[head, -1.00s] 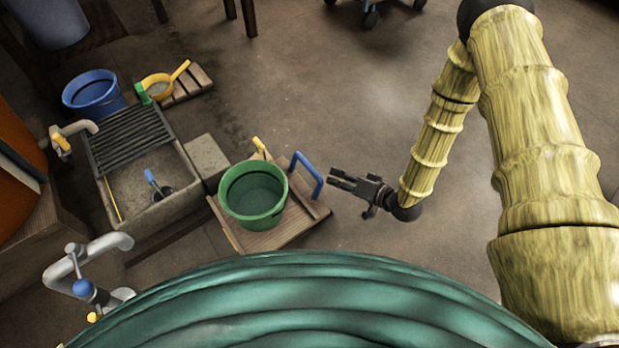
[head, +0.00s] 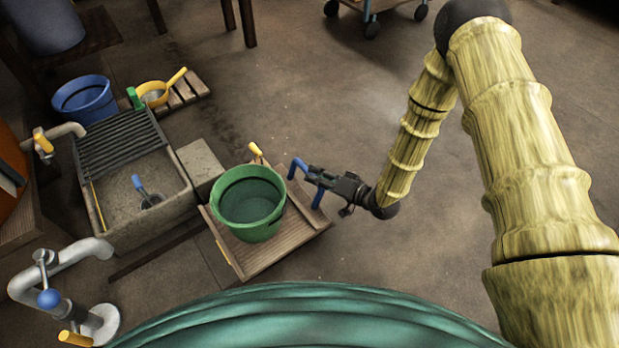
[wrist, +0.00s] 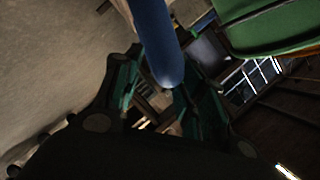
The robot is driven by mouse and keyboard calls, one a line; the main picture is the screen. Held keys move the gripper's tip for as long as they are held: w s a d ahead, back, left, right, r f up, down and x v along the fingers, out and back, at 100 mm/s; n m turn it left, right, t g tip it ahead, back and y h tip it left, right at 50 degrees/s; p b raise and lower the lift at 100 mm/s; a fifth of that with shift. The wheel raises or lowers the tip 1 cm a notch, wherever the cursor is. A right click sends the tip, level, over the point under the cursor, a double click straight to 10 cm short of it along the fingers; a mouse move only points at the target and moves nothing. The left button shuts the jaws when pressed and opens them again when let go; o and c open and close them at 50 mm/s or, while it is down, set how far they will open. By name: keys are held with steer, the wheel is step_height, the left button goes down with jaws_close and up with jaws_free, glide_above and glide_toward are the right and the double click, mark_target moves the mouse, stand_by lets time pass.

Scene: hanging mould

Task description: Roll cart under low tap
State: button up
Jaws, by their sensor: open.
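A low wooden cart (head: 305,222) stands on the floor with a green bucket (head: 225,222) on it. Its blue handle (head: 319,196) rises from the right side. My gripper (head: 313,175) is open at this handle. In the wrist view the blue handle bar (wrist: 153,35) lies between the open fingers (wrist: 165,95); I cannot tell whether they touch it. The green bucket (wrist: 270,28) shows at the upper right there. A grey pipe tap (head: 65,262) with a blue knob is at lower left. Another tap (head: 62,131) with a yellow handle stands beside the sink; which is the low tap is unclear.
A stone sink (head: 175,200) with a ribbed board is left of the cart, and a stone block (head: 200,165) lies between them. Floor behind and right of the cart is clear.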

mark_target(310, 174)
steer(key=shift+b+x, duration=0.6)
steer(key=shift+x, duration=1.1)
steer(key=shift+c, duration=0.2)
jaws_close()
